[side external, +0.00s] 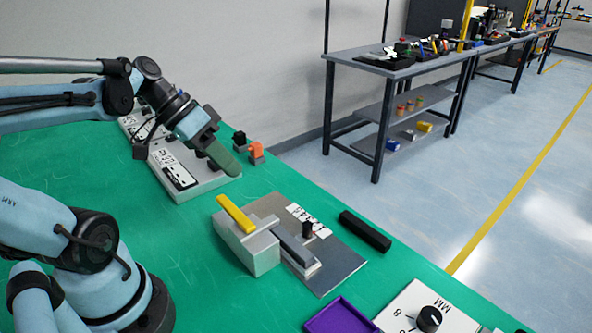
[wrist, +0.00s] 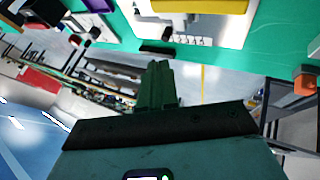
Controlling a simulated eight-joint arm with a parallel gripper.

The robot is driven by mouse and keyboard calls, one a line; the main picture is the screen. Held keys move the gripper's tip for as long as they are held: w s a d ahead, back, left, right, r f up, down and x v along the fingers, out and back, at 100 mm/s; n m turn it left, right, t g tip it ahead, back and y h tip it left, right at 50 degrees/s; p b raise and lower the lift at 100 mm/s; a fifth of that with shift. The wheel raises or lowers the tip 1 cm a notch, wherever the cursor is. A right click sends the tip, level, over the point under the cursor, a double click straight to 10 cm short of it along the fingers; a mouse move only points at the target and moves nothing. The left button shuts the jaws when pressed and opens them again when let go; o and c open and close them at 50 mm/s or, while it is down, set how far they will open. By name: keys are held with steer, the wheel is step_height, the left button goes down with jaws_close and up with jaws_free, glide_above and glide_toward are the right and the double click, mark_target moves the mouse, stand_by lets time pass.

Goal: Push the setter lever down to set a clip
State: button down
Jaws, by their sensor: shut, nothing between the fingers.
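The setter (side external: 250,252) is a light grey block on a grey metal plate (side external: 343,262) in the side external view. Its yellow lever (side external: 234,213) lies along the block's top, slightly raised; the lever also shows cut off at the top edge of the wrist view (wrist: 200,6). A dark grey bar with a black upright post (side external: 308,230) sits beside the block on the plate. I cannot make out a separate clip. My gripper (side external: 236,172) has green fingers, shut and empty, pointing down-right. The fingers also show in the wrist view (wrist: 159,66).
A labelled grey box (side external: 180,168) stands behind my gripper, with a small orange part (side external: 256,151) nearby. A black bar (side external: 365,231) lies right of the plate. A purple tray (side external: 342,318) and a dial box (side external: 412,308) are at the front. Green table shows around the setter.

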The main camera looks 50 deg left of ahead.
steer(key=shift+s+a+r+m+t+h, duration=0.15)
steer(key=shift+a+r+t+h, duration=0.1)
steer(key=shift+r, duration=0.25)
steer(key=shift+s+a+r+m+t+h, duration=0.15)
steer(key=shift+a+r+h, duration=0.1)
steer(key=shift+r, duration=0.25)
steer(key=shift+w, duration=0.1)
glide_toward(240, 210)
steer(key=shift+w+d+f, duration=0.6)
steer(key=shift+w+d, duration=0.25)
steer(key=shift+d, duration=0.1)
steer(key=shift+w+d+f, duration=0.6)
steer(key=shift+w+d, duration=0.25)
steer(key=shift+d, duration=0.1)
steer(key=shift+f, duration=0.2)
stand_by(0.3)
steer(key=shift+f, duration=0.25)
steer(key=shift+f, duration=0.8)
stand_by(1.0)
steer(key=shift+r, duration=1.25)
